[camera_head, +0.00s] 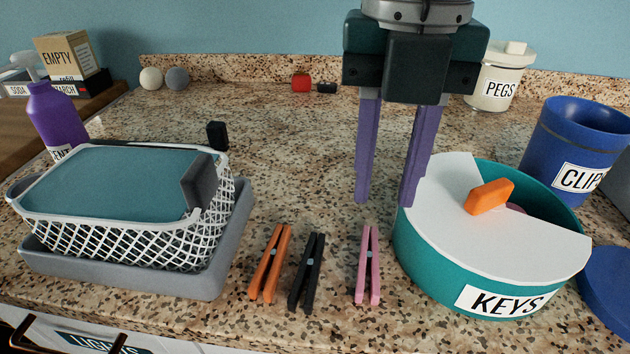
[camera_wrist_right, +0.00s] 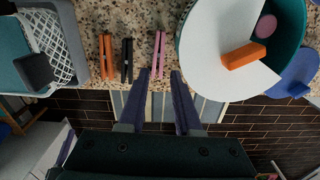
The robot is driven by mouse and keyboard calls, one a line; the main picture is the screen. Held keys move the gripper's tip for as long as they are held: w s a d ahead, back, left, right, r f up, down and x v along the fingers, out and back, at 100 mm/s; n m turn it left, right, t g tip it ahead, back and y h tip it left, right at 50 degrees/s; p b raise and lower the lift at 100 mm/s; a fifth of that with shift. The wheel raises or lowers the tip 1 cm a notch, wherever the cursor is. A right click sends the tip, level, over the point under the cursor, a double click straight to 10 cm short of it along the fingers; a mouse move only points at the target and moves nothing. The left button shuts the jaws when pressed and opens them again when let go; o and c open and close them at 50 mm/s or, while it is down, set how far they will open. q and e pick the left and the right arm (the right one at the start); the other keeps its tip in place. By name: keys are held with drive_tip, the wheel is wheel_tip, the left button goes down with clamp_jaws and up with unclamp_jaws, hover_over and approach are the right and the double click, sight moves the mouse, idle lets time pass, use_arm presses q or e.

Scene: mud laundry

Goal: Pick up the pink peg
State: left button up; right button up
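The pink peg (camera_head: 368,265) lies on the granite counter, just left of the teal KEYS tub. It also shows in the right wrist view (camera_wrist_right: 158,54), ahead of the fingertips. My right gripper (camera_head: 384,200) hangs down with its purple fingers apart and nothing between them. In the head view its fingertips are above and behind the peg, not touching it. In the right wrist view the fingers (camera_wrist_right: 160,74) are spread with a gap. A black peg (camera_head: 306,272) and an orange peg (camera_head: 270,263) lie to the left of the pink one. My left gripper is not in view.
The KEYS tub (camera_head: 408,240) with a white part lid and orange handle stands close right of the pink peg. A white basket (camera_head: 130,235) in a grey tray is at left. A blue CLIPS cup (camera_head: 570,140) and a PEGS jar (camera_head: 497,78) stand back right.

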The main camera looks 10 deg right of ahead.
sight(370, 257)
wheel_tip(370, 257, down, 9)
drive_tip(key=shift+s+a, duration=0.15)
clamp_jaws()
idle(0.5)
